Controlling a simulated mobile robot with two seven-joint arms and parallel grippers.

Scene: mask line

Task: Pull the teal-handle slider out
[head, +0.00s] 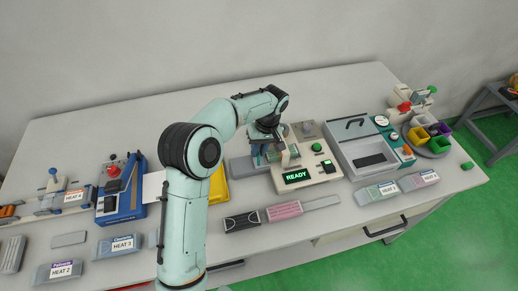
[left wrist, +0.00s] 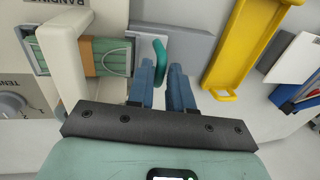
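The slider's teal handle (left wrist: 160,60) is a curved piece standing over a grey plate (left wrist: 190,42) in the left wrist view. The plate runs beside the cream banding machine (left wrist: 75,50); this machine (head: 318,168) shows a green READY display in the head view. My left gripper (left wrist: 161,72) has two blue fingers apart, one on each side of the handle. A gap shows between handle and right finger; I cannot tell whether the left finger touches it. In the head view my left gripper (head: 262,150) is low at the machine's left side, hiding the handle. My right gripper is not in view.
A yellow tray (left wrist: 238,45) lies close to the right of my left gripper in the wrist view. A blue device (head: 122,190) stands farther left on the table.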

